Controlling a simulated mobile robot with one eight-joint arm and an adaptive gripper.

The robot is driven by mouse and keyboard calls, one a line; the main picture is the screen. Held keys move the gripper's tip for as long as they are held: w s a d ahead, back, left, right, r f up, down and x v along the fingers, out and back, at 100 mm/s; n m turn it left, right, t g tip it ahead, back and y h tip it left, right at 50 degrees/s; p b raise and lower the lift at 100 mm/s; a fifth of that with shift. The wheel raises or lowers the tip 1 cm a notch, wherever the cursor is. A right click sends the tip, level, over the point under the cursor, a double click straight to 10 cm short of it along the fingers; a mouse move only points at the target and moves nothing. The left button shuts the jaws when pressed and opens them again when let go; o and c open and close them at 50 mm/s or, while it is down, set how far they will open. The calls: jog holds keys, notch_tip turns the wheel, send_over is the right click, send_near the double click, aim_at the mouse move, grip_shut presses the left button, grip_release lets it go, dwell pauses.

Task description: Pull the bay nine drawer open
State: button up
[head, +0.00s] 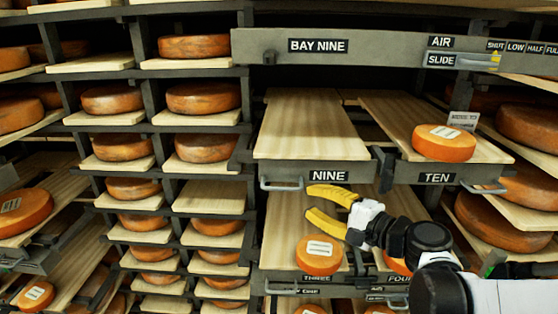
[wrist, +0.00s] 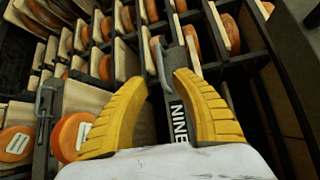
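The bay nine drawer shows in the head view as a bare wooden board (head: 310,125) with a dark front labelled NINE (head: 329,176). Its metal bar handle (head: 281,185) sits at the left end of that front. My gripper (head: 313,201) has yellow fingers, spread apart and empty, just right of the handle and below the label. In the wrist view the NINE label (wrist: 179,122) lies between the open fingers. The handle (wrist: 160,65) shows just past the fingertips, roughly between them. I cannot tell whether any finger touches it.
Drawer TEN (head: 437,178) with one cheese wheel (head: 443,143) is to the right. Drawer THREE (head: 317,278), holding a cheese (head: 319,253), lies below my gripper. The BAY NINE beam (head: 380,47) with an air slide runs above. Racks of cheese fill the left.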

aim_at(284, 190)
jog(key=p+x, duration=0.1)
jog(key=x, duration=0.9)
jog(key=shift+w+a+p, duration=0.15)
jog(key=shift+p, duration=0.25)
grip_shut()
